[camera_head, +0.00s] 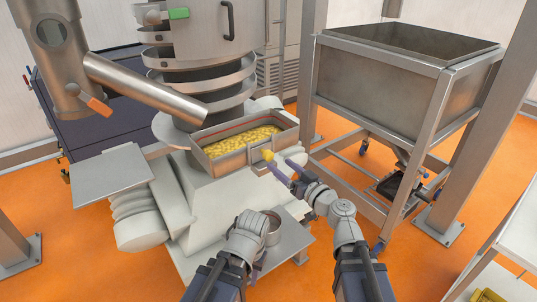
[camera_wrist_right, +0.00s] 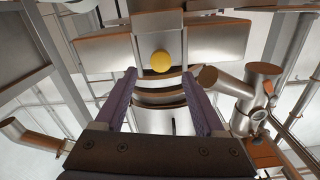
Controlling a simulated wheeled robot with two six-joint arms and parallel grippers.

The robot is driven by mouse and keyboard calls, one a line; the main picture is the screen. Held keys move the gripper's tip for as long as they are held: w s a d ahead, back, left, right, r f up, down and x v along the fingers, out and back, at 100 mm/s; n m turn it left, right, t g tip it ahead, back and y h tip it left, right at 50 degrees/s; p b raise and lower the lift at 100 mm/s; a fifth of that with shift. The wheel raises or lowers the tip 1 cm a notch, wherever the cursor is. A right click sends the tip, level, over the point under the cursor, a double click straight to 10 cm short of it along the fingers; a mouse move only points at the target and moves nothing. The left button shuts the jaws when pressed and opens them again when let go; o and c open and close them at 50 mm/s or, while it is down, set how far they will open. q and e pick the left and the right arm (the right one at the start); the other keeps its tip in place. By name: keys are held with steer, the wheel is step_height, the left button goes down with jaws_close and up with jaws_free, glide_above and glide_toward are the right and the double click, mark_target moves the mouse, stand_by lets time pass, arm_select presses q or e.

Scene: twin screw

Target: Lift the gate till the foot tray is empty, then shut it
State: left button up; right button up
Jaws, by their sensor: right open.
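The foot tray (camera_head: 230,162) is a metal trough at the base of the spiral tower, with a layer of yellow pieces (camera_head: 240,142) in it. The gate (camera_head: 258,167) is a small plate at the tray's front with a yellow knob (camera_head: 268,155); the knob shows in the right wrist view (camera_wrist_right: 161,61). It looks down, but the head view does not show this clearly. My right gripper (camera_head: 284,167) is open, its purple fingers pointing at the knob, which appears just beyond the tips (camera_wrist_right: 159,76). My left gripper (camera_head: 260,268) is low at the front, its jaws mostly hidden.
A large framed hopper (camera_head: 395,80) is at the right. A slanted pipe (camera_head: 150,90) is at the left of the tower.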

mark_target(271, 157)
steer(key=x, duration=0.8)
steer(key=shift+s, duration=0.1)
jaws_close()
stand_by(0.4)
stand_by(0.9)
